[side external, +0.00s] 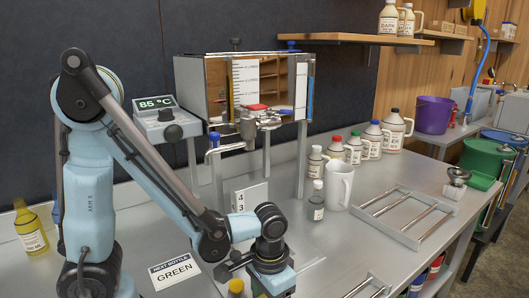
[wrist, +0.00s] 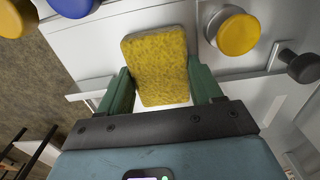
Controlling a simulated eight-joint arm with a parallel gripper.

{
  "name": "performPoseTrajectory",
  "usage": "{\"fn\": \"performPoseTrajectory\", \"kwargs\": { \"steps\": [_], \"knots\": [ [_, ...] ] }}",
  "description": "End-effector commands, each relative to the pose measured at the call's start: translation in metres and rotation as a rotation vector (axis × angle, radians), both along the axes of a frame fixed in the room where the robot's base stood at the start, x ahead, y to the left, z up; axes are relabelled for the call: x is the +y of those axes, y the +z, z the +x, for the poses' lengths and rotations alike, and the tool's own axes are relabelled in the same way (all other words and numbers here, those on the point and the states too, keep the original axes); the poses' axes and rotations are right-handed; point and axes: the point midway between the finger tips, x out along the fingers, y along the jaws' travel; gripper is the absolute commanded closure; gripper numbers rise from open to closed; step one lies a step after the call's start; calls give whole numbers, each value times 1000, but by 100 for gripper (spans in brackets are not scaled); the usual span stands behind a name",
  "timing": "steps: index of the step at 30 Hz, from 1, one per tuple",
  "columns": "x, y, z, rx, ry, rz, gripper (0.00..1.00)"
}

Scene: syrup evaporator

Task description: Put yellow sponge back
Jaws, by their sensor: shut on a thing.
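The yellow sponge (wrist: 156,64) is a rough, block-shaped pad, seen in the wrist view between the two green fingers. My gripper (wrist: 158,88) is shut on it, one finger at each side. Pale surface shows around the sponge; I cannot tell whether the sponge touches it. In the side view my gripper's end is low at the front of the bench, below the wrist joint (side external: 270,258). The fingers and the sponge are hidden there by my arm and the frame's lower edge.
A yellow-capped container (wrist: 232,30) stands close right of the sponge, beside a dark knob (wrist: 302,66). A blue cap (wrist: 72,5) is at upper left. A metal rack (side external: 405,215), a white mug (side external: 339,186) and several bottles stand on the bench (side external: 335,245). The evaporator (side external: 245,85) is behind.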

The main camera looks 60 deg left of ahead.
Motion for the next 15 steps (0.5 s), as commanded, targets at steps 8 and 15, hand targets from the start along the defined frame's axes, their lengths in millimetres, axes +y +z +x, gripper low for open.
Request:
{"fn": "performPoseTrajectory", "kwargs": {
  "steps": [8, 15],
  "knots": [
    [0, -2, 0, 0, 0, 0, 68],
    [1, -3, 0, 0, 0, 2, 10]
  ]
}}
